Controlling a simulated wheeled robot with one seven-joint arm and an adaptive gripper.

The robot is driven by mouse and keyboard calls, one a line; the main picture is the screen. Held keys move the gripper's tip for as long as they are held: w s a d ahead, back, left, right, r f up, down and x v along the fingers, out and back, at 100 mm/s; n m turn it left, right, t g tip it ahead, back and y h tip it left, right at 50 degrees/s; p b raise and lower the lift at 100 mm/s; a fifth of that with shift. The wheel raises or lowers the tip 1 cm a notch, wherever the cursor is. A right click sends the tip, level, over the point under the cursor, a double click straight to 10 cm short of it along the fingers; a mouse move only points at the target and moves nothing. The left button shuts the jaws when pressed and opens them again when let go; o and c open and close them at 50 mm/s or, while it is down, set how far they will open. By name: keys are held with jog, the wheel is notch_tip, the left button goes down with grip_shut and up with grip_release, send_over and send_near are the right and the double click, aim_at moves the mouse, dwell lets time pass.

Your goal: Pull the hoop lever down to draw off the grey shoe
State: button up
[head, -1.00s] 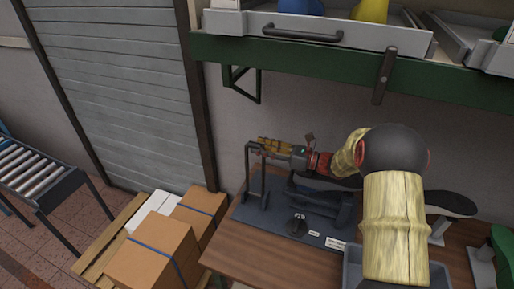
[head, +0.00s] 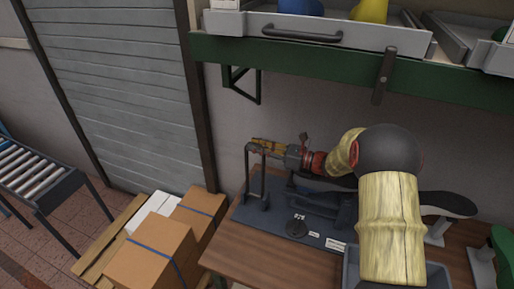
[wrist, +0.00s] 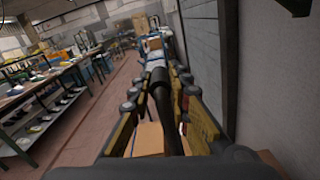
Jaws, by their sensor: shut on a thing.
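The hoop lever (head: 248,178) is a dark upright hoop at the left end of a dark fixture (head: 320,205) on the bench. My gripper (head: 262,147) is at the top of the hoop, coming from the right. In the wrist view, my gripper's yellow-brown fingers (wrist: 158,110) are shut around a dark bar (wrist: 158,88), which runs between them. A dark grey shoe-like shape (head: 340,183) lies behind and below my wrist, partly hidden by the arm and hard to make out.
A grey bin (head: 352,268) stands at the bench's front right. A green shelf (head: 310,50) with grey drawers overhangs the bench. Cardboard boxes (head: 150,255) stand at left.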

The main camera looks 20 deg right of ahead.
grip_shut()
dwell(0.5)
jog(key=shift+s, duration=0.1)
jog(key=s+a+f+n+b, duration=0.5)
jog(key=s+a+f+b, duration=0.2)
jog(key=s, duration=0.3)
jog(key=s+a+f+n+b, duration=0.5)
jog(key=s+a+f+b, duration=0.2)
jog(key=s+f+b, duration=0.2)
jog(key=shift+s+a+f, duration=0.25)
jog(key=shift+s+f, duration=0.15)
jog(key=shift+s, duration=0.1)
jog(key=shift+s+f, duration=0.1)
jog(key=shift+f, duration=0.05)
jog(key=o, duration=0.6)
grip_release()
jog(key=shift+c, duration=0.2)
jog(key=shift+o, duration=1.2)
